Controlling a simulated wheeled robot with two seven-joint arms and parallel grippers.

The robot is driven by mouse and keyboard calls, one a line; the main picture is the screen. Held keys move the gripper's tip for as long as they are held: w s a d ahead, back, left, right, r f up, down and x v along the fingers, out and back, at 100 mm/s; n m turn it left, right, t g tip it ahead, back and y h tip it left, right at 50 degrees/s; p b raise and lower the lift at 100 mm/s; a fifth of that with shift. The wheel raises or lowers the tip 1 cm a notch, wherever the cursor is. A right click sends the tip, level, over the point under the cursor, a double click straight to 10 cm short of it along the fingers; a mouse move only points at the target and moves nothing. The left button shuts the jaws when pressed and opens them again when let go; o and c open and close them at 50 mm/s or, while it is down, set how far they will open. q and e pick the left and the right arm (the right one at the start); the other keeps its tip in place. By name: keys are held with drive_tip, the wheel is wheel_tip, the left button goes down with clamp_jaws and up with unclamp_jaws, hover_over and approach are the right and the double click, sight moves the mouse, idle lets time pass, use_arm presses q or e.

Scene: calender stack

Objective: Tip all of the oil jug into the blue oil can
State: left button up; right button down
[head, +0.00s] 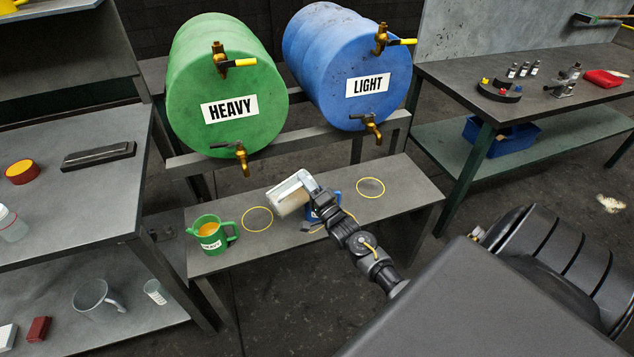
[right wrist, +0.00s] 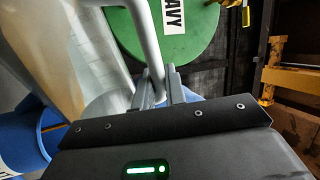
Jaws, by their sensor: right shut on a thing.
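The oil jug (head: 289,198) is pale and translucent. It is tipped well over onto its side above the bench, next to the blue oil can (head: 335,198). My right gripper (head: 314,188) is shut on the jug's handle. In the right wrist view the jug (right wrist: 75,55) fills the left side, with a faint tan tint low in it, and its handle (right wrist: 146,40) runs down between the fingers. The blue can (right wrist: 28,140) shows below it at the left edge. My gripper partly hides the can in the head view, and I cannot see any stream. My left gripper is out of view.
A green can (head: 208,240) with amber liquid stands at the bench's left end. Yellow rings (head: 258,219) mark the bench (head: 400,205). Green HEAVY (head: 225,85) and blue LIGHT (head: 345,65) drums with brass taps overhang it. A clear mug (head: 92,296) sits on the left lower shelf.

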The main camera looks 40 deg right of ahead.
drive_tip(key=shift+d+r+m, duration=0.2)
drive_tip(key=shift+d+m, duration=0.2)
